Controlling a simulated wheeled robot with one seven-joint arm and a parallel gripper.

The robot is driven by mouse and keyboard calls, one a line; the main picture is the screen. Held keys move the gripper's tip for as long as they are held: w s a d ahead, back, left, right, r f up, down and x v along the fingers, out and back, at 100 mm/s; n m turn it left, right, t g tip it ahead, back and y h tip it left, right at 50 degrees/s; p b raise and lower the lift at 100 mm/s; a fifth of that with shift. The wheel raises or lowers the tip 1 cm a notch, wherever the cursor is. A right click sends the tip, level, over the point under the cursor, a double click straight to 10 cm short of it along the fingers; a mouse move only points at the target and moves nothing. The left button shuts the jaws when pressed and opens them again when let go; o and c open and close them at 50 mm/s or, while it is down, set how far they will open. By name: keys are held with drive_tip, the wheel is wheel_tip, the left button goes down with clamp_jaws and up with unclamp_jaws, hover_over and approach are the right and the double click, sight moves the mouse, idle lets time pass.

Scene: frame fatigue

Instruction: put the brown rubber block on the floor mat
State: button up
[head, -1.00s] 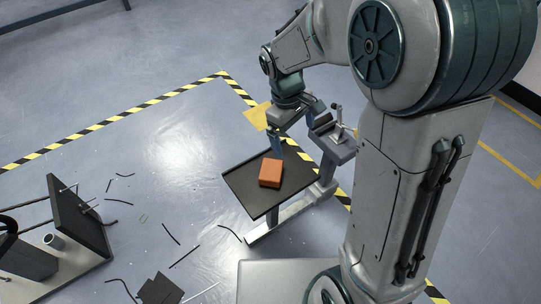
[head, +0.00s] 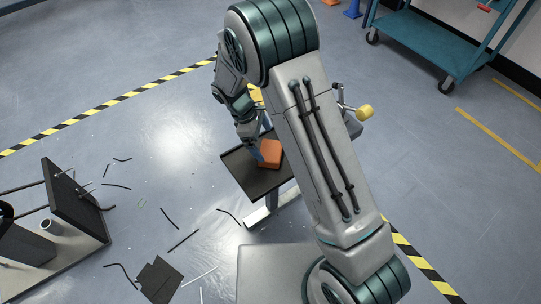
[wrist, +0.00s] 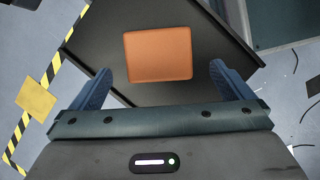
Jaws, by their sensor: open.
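The brown rubber block (head: 270,154), orange-brown and box-shaped, lies on a black tabletop (head: 257,184). In the wrist view the block (wrist: 158,54) lies flat on the dark top (wrist: 110,30). My gripper (head: 257,150) is at the block's left side in the head view, partly hidden by my arm. In the wrist view my gripper's (wrist: 160,68) two blue fingers are spread wide, one toward each side of the block, with gaps showing. A flat dark sheet (head: 160,281) lies on the floor at the bottom left; I cannot tell whether it is the floor mat.
A low bench with a dark upright panel (head: 76,202) stands at the left. Thin dark strips are scattered on the floor between it and the small table. A teal cart (head: 425,42) stands at the top right. Yellow-black tape (head: 110,104) crosses the floor.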

sight(270, 150)
drive_tip(key=b+x, duration=0.2)
drive_tip(key=x, duration=0.4)
drive_tip(key=shift+d+f+b, duration=0.1)
drive_tip(key=shift+f+b, duration=0.2)
drive_tip(key=c, duration=1.1)
drive_tip(key=shift+r, duration=0.15)
